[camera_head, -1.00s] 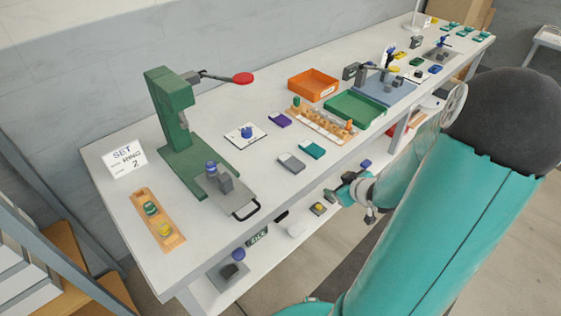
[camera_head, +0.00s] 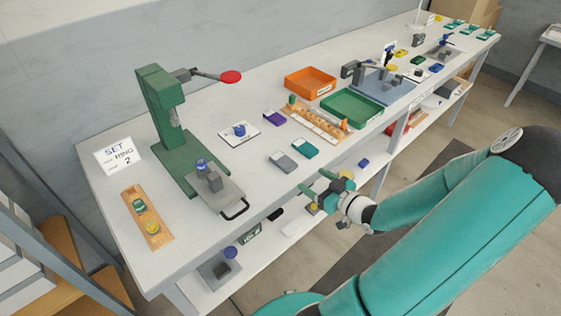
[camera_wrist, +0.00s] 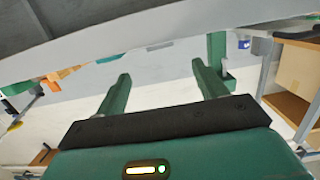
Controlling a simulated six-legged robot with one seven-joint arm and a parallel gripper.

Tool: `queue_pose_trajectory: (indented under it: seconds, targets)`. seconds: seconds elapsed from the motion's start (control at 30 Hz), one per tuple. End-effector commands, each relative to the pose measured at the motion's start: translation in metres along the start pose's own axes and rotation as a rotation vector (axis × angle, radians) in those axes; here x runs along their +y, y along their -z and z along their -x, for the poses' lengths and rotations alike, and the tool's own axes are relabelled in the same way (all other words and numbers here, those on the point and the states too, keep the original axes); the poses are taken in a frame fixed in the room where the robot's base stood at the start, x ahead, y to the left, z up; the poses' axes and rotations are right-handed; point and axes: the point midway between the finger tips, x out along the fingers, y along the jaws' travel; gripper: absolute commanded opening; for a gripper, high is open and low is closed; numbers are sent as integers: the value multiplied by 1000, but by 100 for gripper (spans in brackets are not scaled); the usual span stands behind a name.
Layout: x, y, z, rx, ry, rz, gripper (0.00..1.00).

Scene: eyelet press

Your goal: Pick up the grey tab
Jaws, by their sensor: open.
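The grey tab (camera_head: 283,162) lies flat on the bench top near its front edge, with a paler end. A teal tab (camera_head: 305,149) lies just to its right, with a narrow gap between them. My gripper (camera_head: 316,182) is off the bench's front edge, to the lower right of the grey tab and apart from it. Its two green fingers are spread with nothing between them. They also show open in the wrist view (camera_wrist: 160,72). I cannot surely pick out the grey tab in the wrist view.
The green press (camera_head: 175,140) stands to the left, its grey plate and black handle (camera_head: 236,210) near the front edge. A purple tab (camera_head: 273,118), a white card with a blue knob (camera_head: 239,131) and a wooden rack (camera_head: 316,120) lie behind. A lower shelf runs under the bench.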

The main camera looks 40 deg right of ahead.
Motion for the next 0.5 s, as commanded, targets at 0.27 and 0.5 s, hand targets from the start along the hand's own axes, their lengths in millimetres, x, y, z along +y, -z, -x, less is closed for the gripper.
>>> queue_pose_trajectory:
  seconds: [0.27,0.5]
  targets:
    - [0,0,-53,0,0,-1,71]
    - [0,0,-74,-2,1,0,71]
